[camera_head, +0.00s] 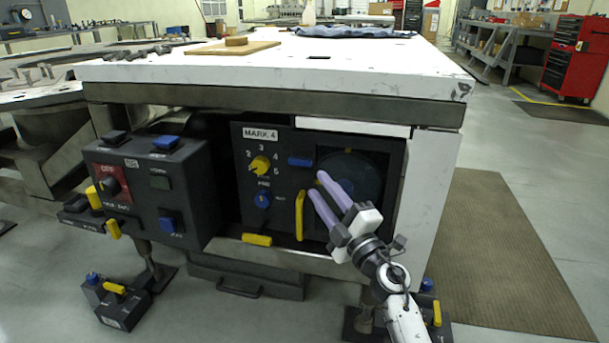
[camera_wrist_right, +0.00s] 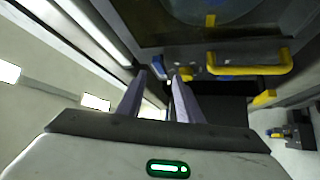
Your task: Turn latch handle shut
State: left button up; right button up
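The dark "MARK 4" panel (camera_head: 283,140) on the front of the white bench has a round dark window (camera_head: 352,178). An upright yellow handle (camera_head: 299,215) stands left of the window and lies across the wrist view (camera_wrist_right: 250,66). A small yellow piece (camera_wrist_right: 210,22) sits by the window in the wrist view; I cannot tell which yellow part is the latch handle. My right gripper (camera_head: 317,183) is open in front of the panel, its lilac fingers apart. It also shows in the wrist view (camera_wrist_right: 161,75) with nothing clearly between the fingers. My left gripper is out of view.
A yellow knob (camera_head: 260,165) and a blue knob (camera_head: 262,200) are on the panel's left. A dark control box (camera_head: 150,190) stands further left. A wooden board (camera_head: 232,47) and blue cloth (camera_head: 350,32) lie on the bench top (camera_head: 270,75).

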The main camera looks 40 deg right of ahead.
aim_at(303, 164)
jog(key=b+x, duration=0.1)
jog(key=x, duration=0.6)
jog(key=shift+w+r, duration=0.1)
jog(key=shift+w, duration=0.1)
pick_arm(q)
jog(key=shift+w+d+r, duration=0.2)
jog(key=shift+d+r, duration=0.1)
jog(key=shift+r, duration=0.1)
pick_arm(e)
jog(key=shift+w+r, duration=0.2)
jog(key=shift+w, duration=0.4)
